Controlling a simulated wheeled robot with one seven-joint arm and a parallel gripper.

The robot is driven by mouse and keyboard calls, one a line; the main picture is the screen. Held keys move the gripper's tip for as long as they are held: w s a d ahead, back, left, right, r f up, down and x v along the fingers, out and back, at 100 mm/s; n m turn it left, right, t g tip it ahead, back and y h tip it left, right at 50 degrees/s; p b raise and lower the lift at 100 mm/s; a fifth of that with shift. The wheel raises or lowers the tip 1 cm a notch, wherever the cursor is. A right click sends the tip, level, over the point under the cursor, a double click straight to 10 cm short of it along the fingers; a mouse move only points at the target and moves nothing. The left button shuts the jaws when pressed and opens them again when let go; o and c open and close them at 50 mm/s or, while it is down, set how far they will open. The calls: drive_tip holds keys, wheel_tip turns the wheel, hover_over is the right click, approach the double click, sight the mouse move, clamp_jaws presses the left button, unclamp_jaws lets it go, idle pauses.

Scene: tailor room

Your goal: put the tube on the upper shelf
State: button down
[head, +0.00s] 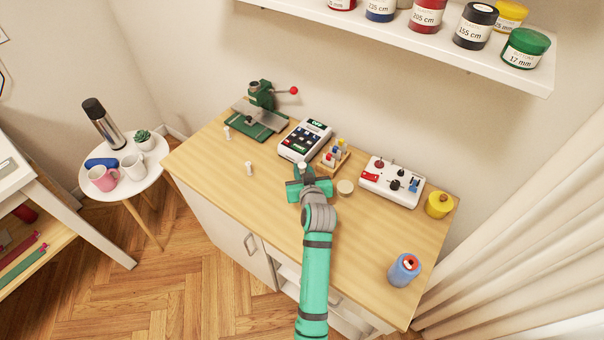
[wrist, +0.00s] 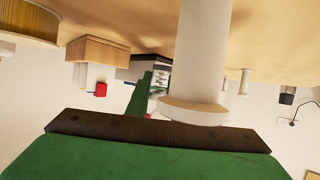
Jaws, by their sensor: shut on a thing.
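My gripper (head: 303,182) is over the middle of the wooden tabletop in the head view. It is shut on a white tube (head: 302,167), of which only a small end shows there. In the wrist view the tube (wrist: 205,50) is large and close, with a wide flange at one end beside the dark finger edge (wrist: 150,132). Its other end is cut off by the frame, so I cannot tell if it touches the table. The white upper shelf (head: 440,45) is on the wall above the table, at the upper right.
Several labelled jars line the shelf, including a green one (head: 525,48). Two similar white pieces (head: 249,168) stand to the left.

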drive_tip(key=shift+f, duration=1.1)
drive_tip(key=shift+f, duration=0.15)
drive_tip(key=c, duration=1.5)
unclamp_jaws()
drive_tip(key=shift+c, duration=0.2)
